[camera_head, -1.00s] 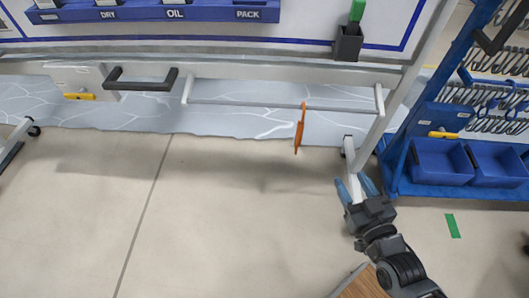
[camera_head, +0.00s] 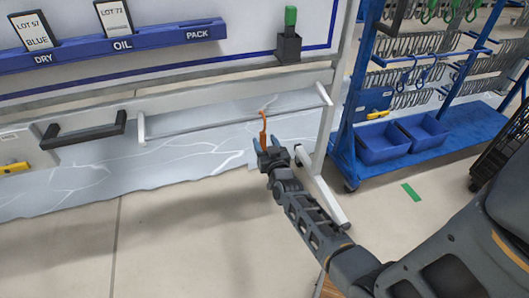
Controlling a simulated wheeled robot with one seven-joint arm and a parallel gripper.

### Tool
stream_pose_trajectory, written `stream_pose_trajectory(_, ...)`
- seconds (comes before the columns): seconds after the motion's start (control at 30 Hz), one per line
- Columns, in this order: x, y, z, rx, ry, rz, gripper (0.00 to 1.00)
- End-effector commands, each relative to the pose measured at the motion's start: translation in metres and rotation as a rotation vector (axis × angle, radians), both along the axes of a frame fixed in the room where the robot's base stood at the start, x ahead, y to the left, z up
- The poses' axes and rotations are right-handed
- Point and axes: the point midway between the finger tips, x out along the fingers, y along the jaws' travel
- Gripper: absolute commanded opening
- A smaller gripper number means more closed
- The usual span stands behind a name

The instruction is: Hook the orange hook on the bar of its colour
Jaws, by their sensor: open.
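The orange hook (camera_head: 263,130) hangs on the light grey rail (camera_head: 200,127) in front of the whiteboard, near the rail's right end. My gripper (camera_head: 266,150) is open at the hook's lower end. The hook's lower part shows at the fingers, and I cannot tell whether they touch it. No orange bar shows. On the right stands a blue rack (camera_head: 352,115) with several bars. Blue hooks (camera_head: 418,72) hang on a middle bar and green hooks (camera_head: 440,10) on a higher one.
Blue bins (camera_head: 381,143) sit low on the rack. A white slanted leg (camera_head: 322,200) stands just right of my gripper. A black handle (camera_head: 84,130) is at the left. A black wire crate (camera_head: 500,140) is at the right edge. The floor at left is open.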

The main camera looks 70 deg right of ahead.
Motion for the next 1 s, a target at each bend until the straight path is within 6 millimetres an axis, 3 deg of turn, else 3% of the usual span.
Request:
stream_pose_trajectory(0.3, 0.027, -0.031, -0.003, 0.0, 0.0, 0.001, 0.53)
stream_pose_trajectory(0.7, 0.032, -0.037, -0.001, 0.0, 0.001, 0.001, 0.53)
stream_pose_trajectory(1.0, 0.032, -0.037, -0.001, 0.0, 0.001, 0.002, 0.26)
